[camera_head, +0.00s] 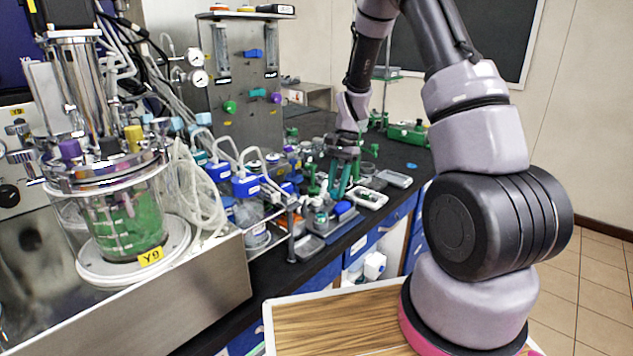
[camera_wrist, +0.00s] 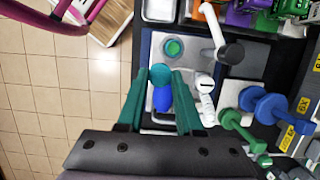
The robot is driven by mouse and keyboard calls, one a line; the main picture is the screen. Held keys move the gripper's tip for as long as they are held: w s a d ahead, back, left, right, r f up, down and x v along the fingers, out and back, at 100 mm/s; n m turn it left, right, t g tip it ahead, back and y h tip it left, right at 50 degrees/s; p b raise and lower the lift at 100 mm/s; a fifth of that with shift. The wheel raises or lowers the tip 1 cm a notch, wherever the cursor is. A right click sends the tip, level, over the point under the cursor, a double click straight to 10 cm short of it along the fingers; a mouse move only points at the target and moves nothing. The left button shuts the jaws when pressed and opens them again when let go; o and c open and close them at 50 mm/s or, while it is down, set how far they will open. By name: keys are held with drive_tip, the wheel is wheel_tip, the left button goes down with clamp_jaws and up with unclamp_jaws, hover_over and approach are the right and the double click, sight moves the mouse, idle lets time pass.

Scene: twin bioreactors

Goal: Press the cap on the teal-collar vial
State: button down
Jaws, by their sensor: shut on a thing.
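In the wrist view my gripper (camera_wrist: 160,76) has two long teal fingers, with a round teal piece (camera_wrist: 160,75), which looks like the cap, between their tips. A round teal ring with a green centre (camera_wrist: 173,47), possibly the teal-collar vial from above, sits on a grey plate (camera_wrist: 191,62) just beyond the fingertips, apart from the held piece in the picture. A blue object (camera_wrist: 162,100) shows between the fingers.
White fittings (camera_wrist: 206,85) and blue and green knobs (camera_wrist: 265,104) stand right of the fingers. In the head view a glass reactor (camera_head: 125,215) stands left, and blue-capped bottles (camera_head: 246,186) stand left of my gripper. Small trays (camera_head: 370,199) lie near the bench edge.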

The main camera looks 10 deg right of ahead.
sight(320, 211)
drive_tip(key=s+a+r+m+t, duration=0.1)
drive_tip(key=a+r+m+t, duration=0.25)
drive_tip(key=m, duration=0.75)
drive_tip(key=shift+g, duration=0.35)
drive_tip(key=shift+s+d+x, duration=0.1)
drive_tip(key=shift+d+x, duration=0.1)
drive_tip(key=shift+x, duration=0.95)
drive_tip(key=shift+s+d+x, duration=0.1)
drive_tip(key=shift+d+x, duration=0.05)
drive_tip(key=shift+x, duration=1.05)
drive_tip(key=shift+s+d+x, duration=0.1)
drive_tip(key=shift+d+x, duration=0.1)
drive_tip(key=shift+x, duration=0.95)
drive_tip(key=shift+f, duration=0.25)
unclamp_jaws()
drive_tip(key=a+v, duration=0.1)
drive_tip(key=v, duration=0.5)
drive_tip(key=shift+w+a+r, duration=0.2)
drive_tip(key=shift+r, duration=0.4)
